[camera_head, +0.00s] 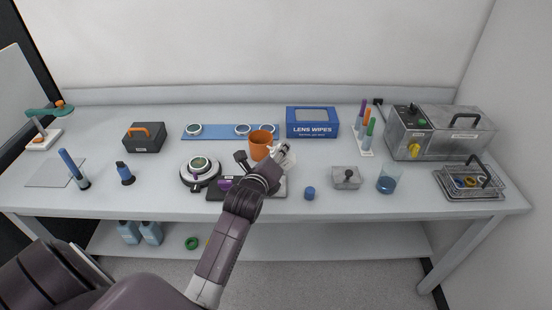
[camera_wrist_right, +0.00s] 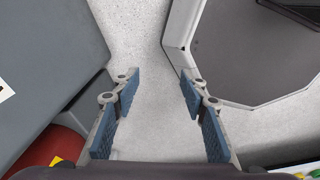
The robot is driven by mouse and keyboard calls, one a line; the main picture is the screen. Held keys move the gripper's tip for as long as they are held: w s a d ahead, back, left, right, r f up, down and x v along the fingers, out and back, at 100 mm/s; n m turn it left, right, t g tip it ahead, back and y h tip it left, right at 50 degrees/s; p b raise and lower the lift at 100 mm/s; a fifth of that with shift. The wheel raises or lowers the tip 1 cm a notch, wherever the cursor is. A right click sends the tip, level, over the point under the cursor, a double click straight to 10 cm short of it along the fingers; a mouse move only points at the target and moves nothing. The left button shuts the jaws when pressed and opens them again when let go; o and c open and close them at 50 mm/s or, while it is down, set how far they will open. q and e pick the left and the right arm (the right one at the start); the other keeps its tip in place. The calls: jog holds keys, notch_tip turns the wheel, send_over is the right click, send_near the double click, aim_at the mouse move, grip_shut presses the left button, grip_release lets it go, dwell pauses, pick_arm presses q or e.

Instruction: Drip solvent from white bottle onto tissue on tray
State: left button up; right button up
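My left gripper (camera_head: 264,164) is over the middle front of the bench, in front of an orange cup (camera_head: 260,142). Its fingers are small and partly hidden by its wrist, so its grip is unclear. A small white object (camera_head: 285,153) shows at its right side; I cannot tell if it is the bottle, tissue or something else. A dark flat tray-like piece (camera_head: 215,194) lies under the gripper, mostly covered by my arm. No white bottle or tissue is clearly visible. My right gripper (camera_wrist_right: 160,95) is open and empty above the floor in the right wrist view.
A round instrument (camera_head: 200,171) stands left of the tray-like piece. A blue lens wipes box (camera_head: 312,122) is behind, right of the cup.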

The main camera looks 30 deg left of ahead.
aim_at(282, 165)
pick_arm(q)
jog(key=f+n+t+b, duration=0.1)
jog(key=b, duration=0.2)
jog(key=f+n+b, duration=0.2)
jog(key=b, duration=0.1)
jog(key=f+n+t+h+b, duration=0.1)
jog(key=n+b, duration=0.1)
jog(key=b, duration=0.1)
jog(key=shift+w+d+f+t+b, duration=0.2)
jog(key=shift+w+d+t+b, duration=0.1)
jog(key=shift+d+b, duration=0.1)
jog(key=shift+f+n+t+b, duration=0.2)
jog(key=shift+n+t+b, duration=0.1)
jog(key=shift+n+b, duration=0.45)
jog(key=shift+d+n+b, duration=0.1)
jog(key=shift+n+b, duration=0.3)
jog(key=shift+n, duration=0.15)
dwell(0.8)
